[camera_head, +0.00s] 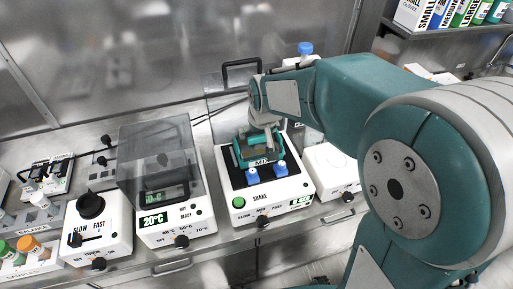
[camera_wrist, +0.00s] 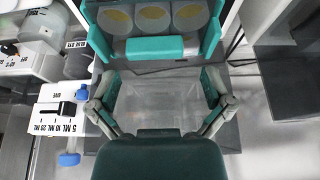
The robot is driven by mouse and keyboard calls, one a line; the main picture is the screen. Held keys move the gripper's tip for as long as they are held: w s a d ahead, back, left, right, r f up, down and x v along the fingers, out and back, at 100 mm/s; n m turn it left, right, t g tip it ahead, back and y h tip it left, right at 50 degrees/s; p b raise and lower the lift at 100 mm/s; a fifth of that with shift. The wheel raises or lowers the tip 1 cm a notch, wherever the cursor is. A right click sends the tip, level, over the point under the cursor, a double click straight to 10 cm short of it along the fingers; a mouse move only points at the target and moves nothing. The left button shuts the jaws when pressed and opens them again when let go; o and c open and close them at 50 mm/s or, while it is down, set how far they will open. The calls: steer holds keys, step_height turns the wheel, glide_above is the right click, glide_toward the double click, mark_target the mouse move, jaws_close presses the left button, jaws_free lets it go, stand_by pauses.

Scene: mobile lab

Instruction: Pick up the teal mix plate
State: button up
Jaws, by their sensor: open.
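The teal mix plate (camera_head: 265,162) sits on the dark top of the white shaker (camera_head: 239,217), with part of a "MIX" label showing at its front. In the wrist view the plate (camera_wrist: 155,48) fills the top middle, with round yellowish wells and a teal bar along its near edge. My gripper (camera_head: 260,138) is over the plate and hides part of it. In the wrist view my gripper (camera_wrist: 160,88) is open, its fingers wide apart to left and right just below the plate's bar. A pale clear area shows between them, and I see nothing gripped.
Two blue knobs (camera_head: 281,169) stand on the shaker's front part. A lidded heater (camera_head: 160,185) is left of the shaker, and a white device (camera_head: 330,165) is close on its right. A blue-capped bottle (camera_head: 306,48) stands behind. A shelf with boxes (camera_head: 440,14) is upper right.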

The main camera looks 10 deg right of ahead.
mark_target(257, 136)
steer(key=x, duration=0.4)
steer(key=shift+w+d, duration=0.15)
steer(key=shift+d, duration=0.15)
steer(key=shift+a, duration=0.1)
steer(key=c, duration=0.9)
steer(key=shift+c, duration=0.2)
steer(key=shift+r, duration=0.35)
step_height(257, 136, up, 2)
steer(key=shift+r, duration=0.1)
steer(key=s+r, duration=1)
steer(key=s, duration=0.4)
steer(key=shift+a, duration=0.4)
